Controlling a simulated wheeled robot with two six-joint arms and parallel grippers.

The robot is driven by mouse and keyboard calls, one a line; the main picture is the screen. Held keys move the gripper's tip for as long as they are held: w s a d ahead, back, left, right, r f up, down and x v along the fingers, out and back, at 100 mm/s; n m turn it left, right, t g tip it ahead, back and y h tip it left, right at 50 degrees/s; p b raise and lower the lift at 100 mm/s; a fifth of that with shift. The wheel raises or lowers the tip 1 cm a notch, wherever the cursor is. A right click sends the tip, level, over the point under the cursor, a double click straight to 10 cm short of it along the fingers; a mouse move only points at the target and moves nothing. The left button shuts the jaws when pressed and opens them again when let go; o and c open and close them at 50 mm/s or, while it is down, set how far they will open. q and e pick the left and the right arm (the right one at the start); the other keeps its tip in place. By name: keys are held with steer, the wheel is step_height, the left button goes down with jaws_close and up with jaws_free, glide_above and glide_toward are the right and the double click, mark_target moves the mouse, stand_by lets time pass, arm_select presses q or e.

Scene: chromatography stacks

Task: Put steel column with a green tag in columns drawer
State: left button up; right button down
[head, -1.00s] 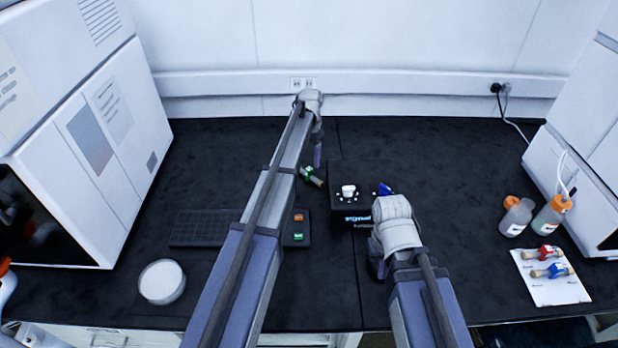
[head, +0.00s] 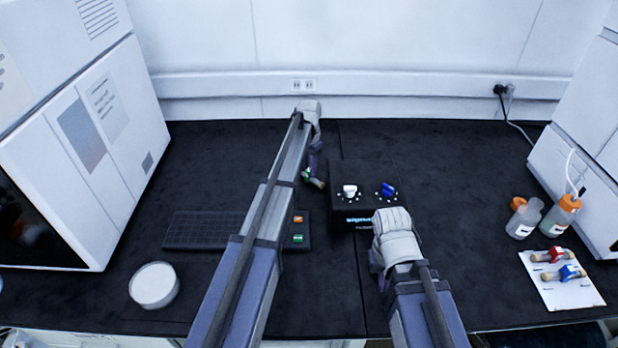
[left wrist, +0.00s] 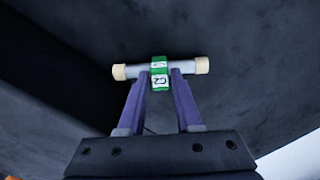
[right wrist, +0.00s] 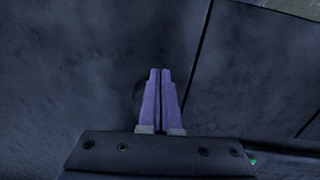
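The steel column with a green tag (head: 314,181) lies on the dark bench left of the black two-knob box. In the left wrist view the column (left wrist: 188,67) lies crosswise with pale end caps, its green tag in the middle. My left gripper (head: 316,172) is down at it. In the left wrist view my left fingers (left wrist: 161,72) stand on either side of the tag, with a slim gap seeming to remain; contact is unclear. My right gripper (right wrist: 160,72) is shut and empty over the dark surface. The columns drawer cannot be identified.
A black box with white and blue knobs (head: 365,215) stands between my arms. A dark rack (head: 200,230), a white round dish (head: 154,285), orange-capped bottles (head: 524,220) and a white card (head: 585,292) bearing red- and blue-tagged columns lie around. White cabinet fronts (head: 60,338) show below the bench edge.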

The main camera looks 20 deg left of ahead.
mark_target(309, 169)
arm_select(q)
jaws_close()
steer(key=shift+r, duration=0.1)
arm_select(e)
steer(key=shift+r, duration=0.1)
stand_by(0.3)
